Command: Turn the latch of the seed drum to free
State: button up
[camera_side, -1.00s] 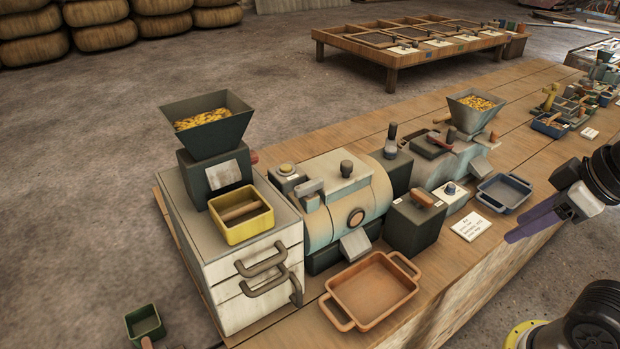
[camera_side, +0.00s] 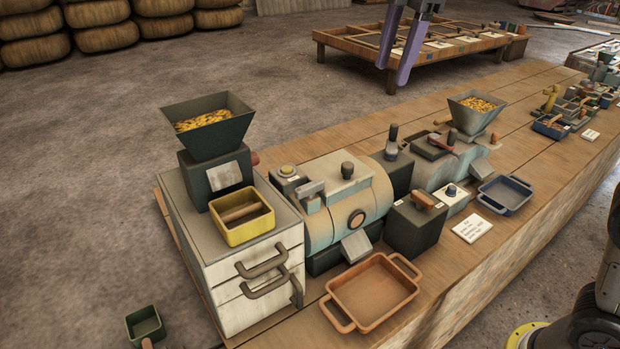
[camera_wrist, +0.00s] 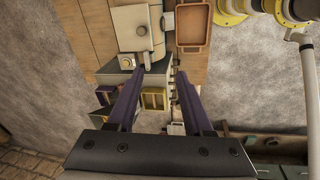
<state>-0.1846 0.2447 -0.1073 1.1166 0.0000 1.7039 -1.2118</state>
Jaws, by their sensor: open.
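The seed drum (camera_side: 345,205) is a pale blue-grey cylinder lying on the bench in the side view, with a dark knob on its lid and a round port in front. A grey lever (camera_side: 310,188) at its left end may be the latch; I cannot tell which position it is in. The drum also shows at the top of the wrist view (camera_wrist: 134,33). My gripper (camera_side: 392,74) is open and empty, with two purple fingers pointing down, high above the bench and apart from the drum. In the wrist view its fingers (camera_wrist: 159,75) are spread, with the drum beyond their tips.
A white drawer cabinet (camera_side: 250,275) with a yellow tray (camera_side: 241,215) and a dark hopper (camera_side: 207,123) stands left of the drum. An orange tray (camera_side: 373,292) lies in front. A dark box (camera_side: 413,228) and a second machine (camera_side: 440,165) stand to the right.

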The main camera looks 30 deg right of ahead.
jog(key=w+a+f+n+g, duration=0.1)
jog(key=w+a+f+n, duration=0.1)
jog(key=w+a+f, duration=0.5)
jog(key=g, duration=0.1)
send_over(310, 184)
notch_tip(310, 184, down, 5)
notch_tip(310, 184, down, 13)
jog(key=shift+f, duration=0.1)
jog(key=shift+c, duration=0.2)
grip_shut()
